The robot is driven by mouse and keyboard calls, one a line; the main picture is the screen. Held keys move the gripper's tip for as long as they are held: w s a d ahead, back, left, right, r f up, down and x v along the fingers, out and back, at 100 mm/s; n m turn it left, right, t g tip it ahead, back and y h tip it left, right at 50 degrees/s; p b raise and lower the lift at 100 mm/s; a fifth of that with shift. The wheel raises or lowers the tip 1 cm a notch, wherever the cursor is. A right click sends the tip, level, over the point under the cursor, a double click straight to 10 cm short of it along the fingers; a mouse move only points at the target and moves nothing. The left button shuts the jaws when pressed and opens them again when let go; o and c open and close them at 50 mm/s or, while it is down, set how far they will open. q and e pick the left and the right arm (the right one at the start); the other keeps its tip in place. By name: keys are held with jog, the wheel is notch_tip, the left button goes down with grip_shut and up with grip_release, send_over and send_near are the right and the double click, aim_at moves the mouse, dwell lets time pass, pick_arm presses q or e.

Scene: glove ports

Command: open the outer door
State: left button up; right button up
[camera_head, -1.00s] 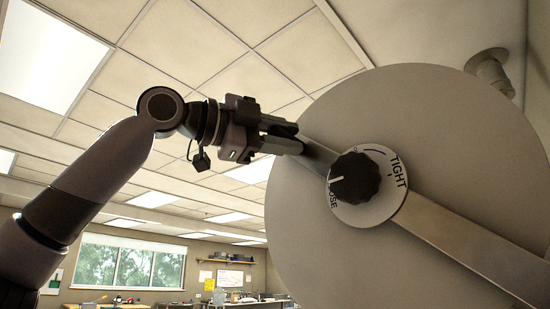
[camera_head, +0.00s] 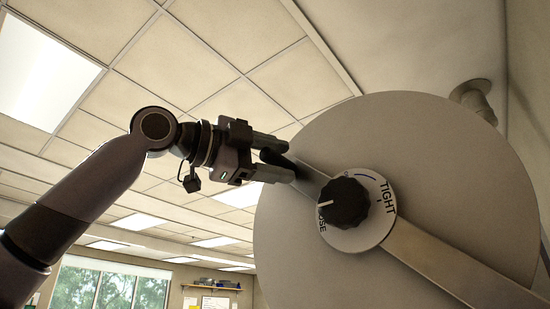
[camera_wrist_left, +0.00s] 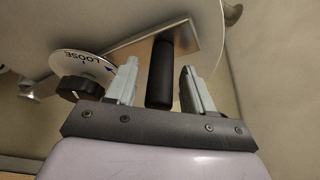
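The outer door (camera_head: 450,160) is a large pale round disc on the right of the head view. A flat metal bar (camera_head: 450,265) crosses it, with a black knob (camera_head: 343,203) on a white dial (camera_head: 378,228) at its middle. The dial reads TIGHT and LOOSE; the knob's white mark points left, near LOOSE. A black cylindrical handle (camera_wrist_left: 160,75) stands out from the bar's end. My left gripper (camera_head: 284,160) is at that end. In the left wrist view its fingers (camera_wrist_left: 161,88) are open on either side of the handle, with gaps. My right gripper is not in view.
A pipe fitting (camera_head: 474,98) meets the pale surface behind the door at upper right. A wall (camera_wrist_left: 285,90) lies right of the door in the left wrist view. A window (camera_head: 105,285) and shelf (camera_head: 212,288) are far off.

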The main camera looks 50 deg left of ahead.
pick_arm(q)
jog(key=s+a, duration=0.1)
jog(key=s, duration=0.6)
jog(key=shift+f, duration=0.25)
jog(key=shift+a, duration=0.1)
